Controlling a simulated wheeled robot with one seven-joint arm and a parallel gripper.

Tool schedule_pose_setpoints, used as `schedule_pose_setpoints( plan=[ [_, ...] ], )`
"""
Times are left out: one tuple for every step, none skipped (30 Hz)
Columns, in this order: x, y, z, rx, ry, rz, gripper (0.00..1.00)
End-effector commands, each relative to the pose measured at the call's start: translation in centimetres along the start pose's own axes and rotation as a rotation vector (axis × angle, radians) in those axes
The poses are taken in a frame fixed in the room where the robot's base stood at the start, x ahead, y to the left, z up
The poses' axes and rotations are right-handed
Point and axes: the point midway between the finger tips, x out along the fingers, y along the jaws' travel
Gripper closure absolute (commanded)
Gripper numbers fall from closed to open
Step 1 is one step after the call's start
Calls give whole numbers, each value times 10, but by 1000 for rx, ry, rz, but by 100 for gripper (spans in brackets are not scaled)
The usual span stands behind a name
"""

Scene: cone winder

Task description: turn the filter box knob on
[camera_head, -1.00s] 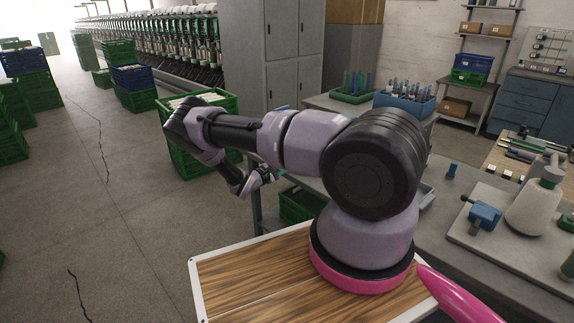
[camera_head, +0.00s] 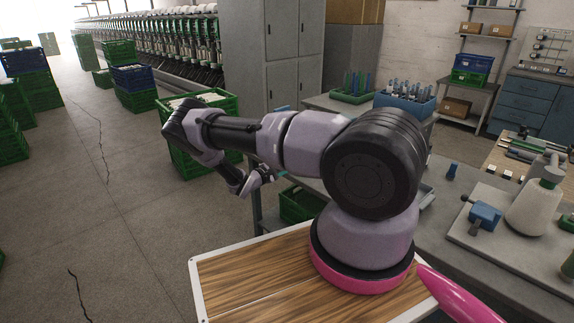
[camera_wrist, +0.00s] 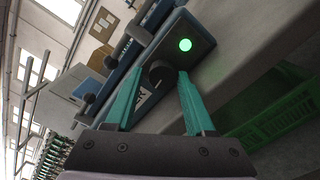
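The filter box (camera_wrist: 203,36) is a dark box at the top of the wrist view, with a lit green lamp (camera_wrist: 185,45) on its face. A round dark knob (camera_wrist: 160,73) stands out from the same face. My gripper (camera_wrist: 161,76) has two teal fingers, one on each side of the knob. The fingers are apart, and a narrow gap seems to show between each tip and the knob. The knob's pointer mark cannot be made out. In the head view my gripper (camera_head: 266,176) is small at the bench's left end, and my arm hides the filter box.
A green crate (camera_wrist: 275,119) lies below right of the fingers in the wrist view. In the head view a grey bench (camera_head: 440,245) carries a blue tray (camera_head: 405,104) of spindles and a cone (camera_head: 535,208). Open floor (camera_head: 130,225) lies to the left.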

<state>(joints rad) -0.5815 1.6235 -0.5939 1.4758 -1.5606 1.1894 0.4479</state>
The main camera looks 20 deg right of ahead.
Motion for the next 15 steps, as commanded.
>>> schedule_pose_setpoints(
  plan=[
    [-1,-4,0,-5,2,-5,28],
    [-1,-4,0,-5,2,-5,28],
    [-1,-4,0,-5,2,-5,28],
    [-1,-5,0,-5,2,-6,28],
    [0,-5,0,-6,2,-6,28],
    [0,-5,0,-6,1,-6,28],
    [0,-5,0,-8,1,-6,28],
    [0,-5,0,-12,1,-6,28],
    [0,-5,0,-22,1,-7,28],
    [0,-5,0,-34,1,-7,28],
    [0,-5,0,-48,1,-7,28],
    [0,-5,1,-74,0,-7,28],
    [0,-6,1,-98,-1,-8,28],
    [0,-6,1,-126,-1,-9,28],
    [0,-6,1,-171,0,-9,28]
  ],
)
